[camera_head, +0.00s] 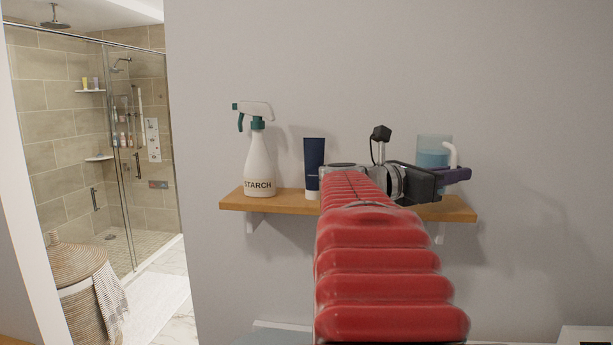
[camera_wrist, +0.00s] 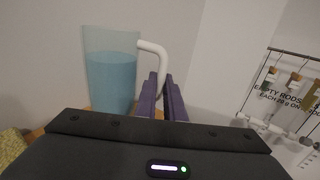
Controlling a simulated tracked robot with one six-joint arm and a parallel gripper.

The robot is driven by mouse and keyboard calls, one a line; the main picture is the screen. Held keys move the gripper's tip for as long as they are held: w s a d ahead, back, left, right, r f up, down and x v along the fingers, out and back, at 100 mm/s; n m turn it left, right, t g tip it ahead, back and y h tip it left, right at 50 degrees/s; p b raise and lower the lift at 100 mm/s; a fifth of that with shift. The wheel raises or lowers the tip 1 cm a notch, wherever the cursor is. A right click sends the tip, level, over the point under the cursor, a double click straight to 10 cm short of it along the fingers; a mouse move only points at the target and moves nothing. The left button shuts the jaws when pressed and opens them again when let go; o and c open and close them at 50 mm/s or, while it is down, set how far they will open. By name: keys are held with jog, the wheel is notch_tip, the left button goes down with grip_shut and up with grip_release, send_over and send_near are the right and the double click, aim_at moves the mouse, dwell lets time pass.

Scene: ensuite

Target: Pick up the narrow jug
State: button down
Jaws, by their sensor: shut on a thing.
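The narrow jug (camera_head: 434,143) is clear, holds blue liquid and has a white handle. It is upright at the right end of the wooden shelf in the head view. In the wrist view the jug (camera_wrist: 109,80) stands left of the fingers. My gripper (camera_head: 462,175) has purple fingers, which also show in the wrist view (camera_wrist: 164,97). They are shut on the lower part of the white handle. The jug's base is hidden behind my gripper, so I cannot tell whether it touches the shelf.
The wooden shelf (camera_head: 270,202) also carries a white spray bottle marked STARCH (camera_head: 258,162) and a dark blue tube (camera_head: 314,165), left of my arm. The grey wall is close behind. A rail with hanging items (camera_wrist: 290,75) is at right in the wrist view.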

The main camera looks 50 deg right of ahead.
jog(key=shift+r, duration=3.7)
jog(key=shift+s, duration=0.15)
